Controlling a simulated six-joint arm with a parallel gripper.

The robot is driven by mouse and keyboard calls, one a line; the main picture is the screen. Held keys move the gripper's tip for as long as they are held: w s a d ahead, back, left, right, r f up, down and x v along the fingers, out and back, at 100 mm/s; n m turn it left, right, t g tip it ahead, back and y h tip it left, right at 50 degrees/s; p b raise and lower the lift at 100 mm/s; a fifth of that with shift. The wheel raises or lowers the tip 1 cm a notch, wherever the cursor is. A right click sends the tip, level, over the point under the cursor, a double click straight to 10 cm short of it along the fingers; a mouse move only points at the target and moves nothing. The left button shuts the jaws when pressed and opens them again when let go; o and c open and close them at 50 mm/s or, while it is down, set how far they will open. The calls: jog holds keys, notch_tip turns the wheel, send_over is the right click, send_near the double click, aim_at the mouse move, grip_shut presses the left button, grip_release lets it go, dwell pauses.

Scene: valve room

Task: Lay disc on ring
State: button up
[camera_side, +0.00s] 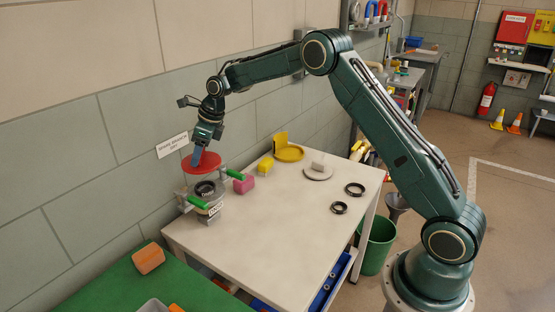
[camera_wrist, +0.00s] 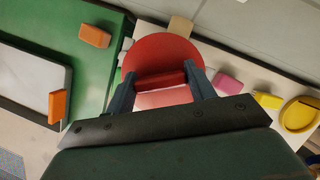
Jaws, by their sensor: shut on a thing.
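A red disc (camera_side: 196,166) hangs from my gripper (camera_side: 197,157) in the side view. In the wrist view, the red disc (camera_wrist: 162,55) has a raised red bar, and the fingers of my gripper (camera_wrist: 162,83) are shut on that bar. A dark ring (camera_side: 205,188) sits on top of a grey valve body with green handles. The red disc is above and slightly left of this ring in the side view, with a gap between them. The wrist view hides the ring behind the disc.
Two black rings (camera_side: 355,189) (camera_side: 340,208) lie on the table (camera_side: 265,240). A pink block (camera_side: 244,184), a yellow block (camera_side: 265,166), a yellow disc (camera_side: 289,153) and a pale disc with a knob (camera_side: 318,172) stand behind. An orange block (camera_side: 149,258) is on the green bench (camera_side: 110,288).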

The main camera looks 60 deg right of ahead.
aim_at(204, 159)
jog(key=shift+a+f, duration=0.1)
jog(key=shift+f, duration=1.35)
jog(key=shift+f, duration=0.2)
dwell(0.9)
jog(key=shift+f, duration=0.9)
jog(key=shift+f, duration=1.3)
dwell(2.5)
dwell(0.3)
jog(key=o, duration=1.4)
jog(key=shift+c, duration=0.2)
